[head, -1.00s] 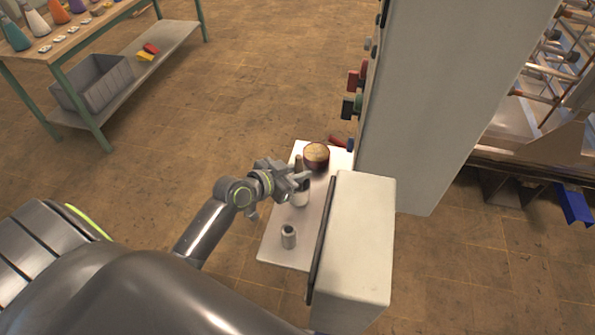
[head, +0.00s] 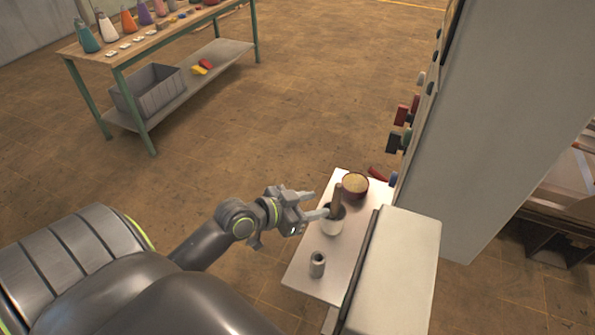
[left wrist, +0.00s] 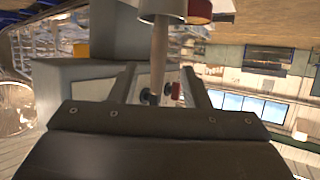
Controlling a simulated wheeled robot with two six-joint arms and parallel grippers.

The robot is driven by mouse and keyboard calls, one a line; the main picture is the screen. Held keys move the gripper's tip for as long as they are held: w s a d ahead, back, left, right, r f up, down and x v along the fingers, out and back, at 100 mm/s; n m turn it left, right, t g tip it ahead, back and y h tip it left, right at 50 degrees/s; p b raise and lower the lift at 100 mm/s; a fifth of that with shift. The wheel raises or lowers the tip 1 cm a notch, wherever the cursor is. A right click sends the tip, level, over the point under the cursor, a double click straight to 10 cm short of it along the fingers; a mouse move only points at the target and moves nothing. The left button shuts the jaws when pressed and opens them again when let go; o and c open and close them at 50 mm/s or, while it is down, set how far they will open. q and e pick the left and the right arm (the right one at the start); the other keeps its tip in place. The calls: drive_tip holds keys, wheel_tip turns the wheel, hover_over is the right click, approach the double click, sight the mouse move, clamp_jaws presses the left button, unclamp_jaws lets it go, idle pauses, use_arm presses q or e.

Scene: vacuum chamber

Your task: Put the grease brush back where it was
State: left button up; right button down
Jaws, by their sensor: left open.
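The left wrist view is upside down: the wooden handle (left wrist: 158,55) shows between the two open fingers, apart from both, and the cup (left wrist: 163,10) is at the top edge. My right gripper is not in view.
The pale shelf (head: 308,277) also holds a round red-brown tub (head: 355,186) and a small grey cylinder (head: 317,264). A white box (head: 402,262) and a tall grey cabinet (head: 480,130) stand at the right. A workbench (head: 165,38) is at the upper left, with open floor between.

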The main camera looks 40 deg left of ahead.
use_arm(q)
drive_tip(key=shift+v, duration=2.35)
drive_tip(key=s+a+f+n+g+y, duration=0.15)
drive_tip(key=a+f, duration=0.35)
drive_tip(key=f, duration=0.6)
drive_tip(key=a+f+n+g+y, duration=0.1)
drive_tip(key=a+f+n+y, duration=0.3)
drive_tip(key=f, duration=0.7)
drive_tip(key=s+a+f+g, duration=0.1)
drive_tip(key=s+f+g, duration=0.1)
drive_tip(key=s+f, duration=0.4)
drive_tip(key=s+a+f+g, duration=0.15)
drive_tip(key=s+f, duration=0.25)
drive_tip(key=f, duration=0.5)
drive_tip(key=s+d+f+g, duration=0.1)
drive_tip(key=s+d+f, duration=0.2)
drive_tip(key=s, duration=0.4)
drive_tip(key=s+d+f+g, duration=0.2)
drive_tip(key=s+d+f, duration=0.1)
drive_tip(key=s+f, duration=0.2)
drive_tip(key=s+d+f+g, duration=0.2)
drive_tip(key=s+d+f, duration=0.2)
drive_tip(key=s, duration=0.5)
drive_tip(key=shift+s+f+m, duration=0.3)
drive_tip(key=shift+f+m, duration=0.05)
drive_tip(key=shift+f, duration=0.25)
